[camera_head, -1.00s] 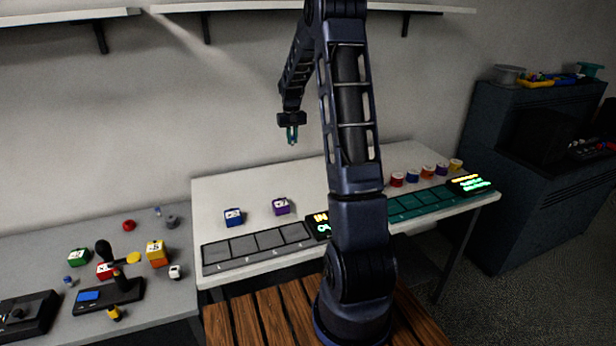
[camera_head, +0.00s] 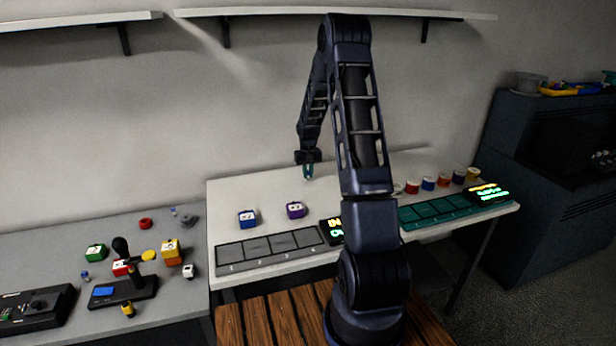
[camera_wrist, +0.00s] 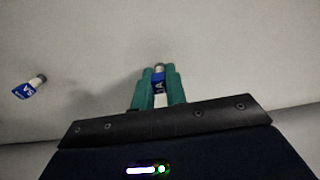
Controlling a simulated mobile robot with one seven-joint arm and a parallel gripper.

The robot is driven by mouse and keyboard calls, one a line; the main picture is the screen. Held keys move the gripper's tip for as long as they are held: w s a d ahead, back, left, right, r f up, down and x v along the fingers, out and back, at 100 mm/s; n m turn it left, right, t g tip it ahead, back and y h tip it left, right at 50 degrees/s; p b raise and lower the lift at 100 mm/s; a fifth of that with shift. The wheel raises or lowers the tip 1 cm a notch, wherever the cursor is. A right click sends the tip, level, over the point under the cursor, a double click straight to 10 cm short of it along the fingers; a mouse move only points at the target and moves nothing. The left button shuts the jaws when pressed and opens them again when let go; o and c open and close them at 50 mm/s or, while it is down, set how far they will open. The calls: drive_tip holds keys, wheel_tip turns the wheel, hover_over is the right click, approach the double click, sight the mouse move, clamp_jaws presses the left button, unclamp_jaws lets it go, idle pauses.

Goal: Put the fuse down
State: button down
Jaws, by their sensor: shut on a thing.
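My gripper (camera_head: 308,172) hangs, fingers down, over the back of the white table (camera_head: 240,198) in the head view. In the wrist view, its teal fingers (camera_wrist: 159,86) are shut on a small fuse (camera_wrist: 159,84) with a blue label and a silver cap. The fingers hide the fuse's sides. A second fuse (camera_wrist: 28,87) with a blue and white label lies on the pale surface at the left of the wrist view. I cannot match it to anything in the head view. The held fuse is too small to make out in the head view.
A blue block (camera_head: 247,219) and a purple block (camera_head: 296,210) stand behind a grey numbered tray (camera_head: 262,257). A teal tray (camera_head: 440,215) and several coloured spools (camera_head: 428,184) are at the right. My arm hides the middle. The white table's back left is clear.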

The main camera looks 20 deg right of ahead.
drive_tip(key=shift+f, duration=0.7)
drive_tip(key=shift+f, duration=0.15)
drive_tip(key=c, duration=1.4)
unclamp_jaws()
drive_tip(key=shift+c, duration=0.2)
